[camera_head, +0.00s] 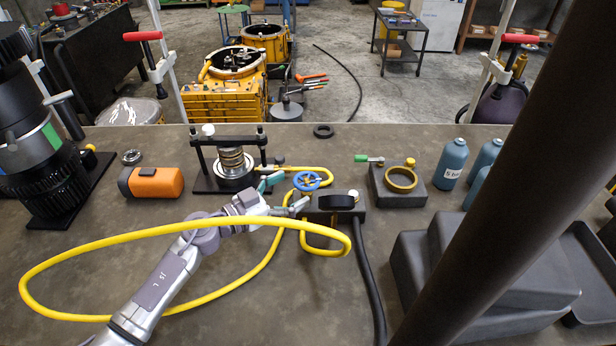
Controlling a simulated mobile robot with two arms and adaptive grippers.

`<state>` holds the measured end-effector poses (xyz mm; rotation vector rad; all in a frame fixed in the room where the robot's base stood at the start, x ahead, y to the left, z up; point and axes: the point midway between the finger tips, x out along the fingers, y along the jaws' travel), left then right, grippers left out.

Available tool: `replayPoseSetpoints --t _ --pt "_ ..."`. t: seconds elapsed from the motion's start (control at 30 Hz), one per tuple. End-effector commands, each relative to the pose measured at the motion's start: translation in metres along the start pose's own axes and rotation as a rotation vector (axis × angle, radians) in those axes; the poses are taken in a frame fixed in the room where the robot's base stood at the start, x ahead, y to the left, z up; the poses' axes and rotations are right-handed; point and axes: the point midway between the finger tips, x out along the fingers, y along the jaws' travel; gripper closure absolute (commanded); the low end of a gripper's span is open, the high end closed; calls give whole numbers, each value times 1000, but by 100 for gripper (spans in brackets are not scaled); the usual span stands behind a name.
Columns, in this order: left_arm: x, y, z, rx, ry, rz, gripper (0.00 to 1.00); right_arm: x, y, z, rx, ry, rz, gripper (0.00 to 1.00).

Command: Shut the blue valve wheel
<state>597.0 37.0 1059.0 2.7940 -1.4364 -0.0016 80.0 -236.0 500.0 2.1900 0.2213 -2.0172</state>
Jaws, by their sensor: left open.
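The blue valve wheel (306,181) sits at the left end of a dark block (335,204) near the middle of the bench. A yellow hose (262,252) runs around it. My left arm comes in from the lower left, and my left gripper (287,193) is open, with its fingers just left of the wheel. One finger reaches near the wheel's upper left and the other lies lower, by the block. I cannot tell whether either finger touches the wheel. My right gripper is not in view.
A black press stand (224,186) stands close behind my gripper. An orange box (151,182) lies to the left. A grey block with a brass ring (400,179) and teal bottles (452,164) are to the right. A dark post crosses the right foreground. The yellow hose loops over my left arm.

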Motion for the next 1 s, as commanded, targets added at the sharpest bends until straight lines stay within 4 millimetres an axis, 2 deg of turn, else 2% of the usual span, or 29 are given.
replayPoseSetpoints --t 0.1,0.27,0.4,0.67,1.0 --pt "23 0 -1 -1 2 1 9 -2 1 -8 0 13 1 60" --pt "42 0 0 -1 1 0 9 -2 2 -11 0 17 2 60" --pt "48 0 0 0 0 1 9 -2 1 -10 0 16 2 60" --pt "49 0 0 0 0 0 9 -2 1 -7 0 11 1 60" --pt "48 0 0 0 0 0 64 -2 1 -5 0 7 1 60"
